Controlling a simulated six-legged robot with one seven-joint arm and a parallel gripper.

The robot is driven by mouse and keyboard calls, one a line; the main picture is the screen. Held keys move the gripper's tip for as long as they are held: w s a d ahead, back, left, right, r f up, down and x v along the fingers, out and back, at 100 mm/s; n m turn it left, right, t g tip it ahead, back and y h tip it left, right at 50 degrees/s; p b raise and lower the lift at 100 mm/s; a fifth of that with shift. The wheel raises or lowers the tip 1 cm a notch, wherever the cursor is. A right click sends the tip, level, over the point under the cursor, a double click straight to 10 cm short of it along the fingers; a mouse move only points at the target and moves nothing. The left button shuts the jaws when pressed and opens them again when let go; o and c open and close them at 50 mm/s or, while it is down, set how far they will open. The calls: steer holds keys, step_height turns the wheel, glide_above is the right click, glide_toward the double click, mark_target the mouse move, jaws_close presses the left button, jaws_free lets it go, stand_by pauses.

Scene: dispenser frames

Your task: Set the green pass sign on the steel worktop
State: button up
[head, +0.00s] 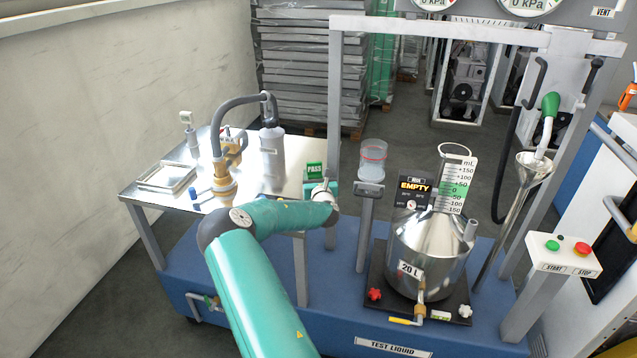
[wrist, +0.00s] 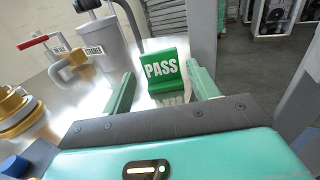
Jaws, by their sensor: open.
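The green pass sign (head: 314,170) with white PASS lettering stands upright near the right edge of the steel worktop (head: 268,183). In the wrist view the sign (wrist: 166,72) is ahead of my palm, between the lines of the two green fingers. My gripper (wrist: 161,82) is open, with a gap visible between each finger and the sign. A faint reflection shows on the shiny top below the sign. In the head view my gripper (head: 325,190) is just in front of the sign and partly hidden by my wrist.
A grey strainer canister (head: 271,152) and a brass valve fitting (head: 222,180) with a hose stand left of the sign. A white tray (head: 167,177) lies at the worktop's left. A frame post (head: 335,100) and a clear cup on a stand (head: 372,160) are to the right.

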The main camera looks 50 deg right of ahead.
steer(key=v, duration=0.4)
steer(key=shift+a+r, duration=0.1)
